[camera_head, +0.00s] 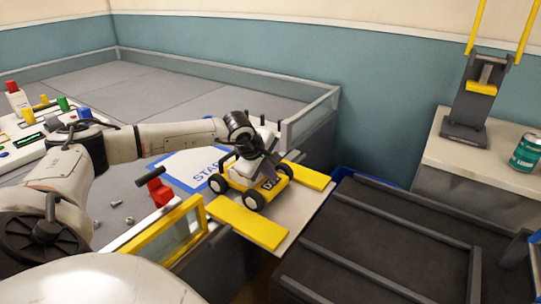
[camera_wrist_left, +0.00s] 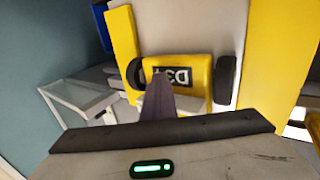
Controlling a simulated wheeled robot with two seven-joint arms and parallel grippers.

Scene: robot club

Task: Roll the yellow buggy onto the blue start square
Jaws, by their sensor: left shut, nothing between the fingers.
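The yellow buggy (camera_head: 240,178) with black wheels stands on a pale ramp (camera_head: 292,221) between two yellow strips. In the left wrist view the buggy (camera_wrist_left: 192,75) shows its dark label plate and two wheels. The start square (camera_head: 184,172), white with a blue border and the word START, lies on the arena floor left of the buggy, partly behind my left arm and the buggy. My left gripper (camera_head: 265,160) is shut and empty, pointing down at the top of the buggy; its fingers (camera_wrist_left: 160,97) overlap the buggy's body. I cannot tell whether they touch. My right gripper is not in view.
The grey arena has low walls (camera_head: 316,108). A yellow-framed clear panel (camera_head: 172,240) and red clamp (camera_head: 159,190) stand at the near edge. Loose bolts (camera_head: 129,220) lie left. A dark ribbed cart (camera_head: 390,240) fills the right; a green can (camera_head: 526,153) stands beyond.

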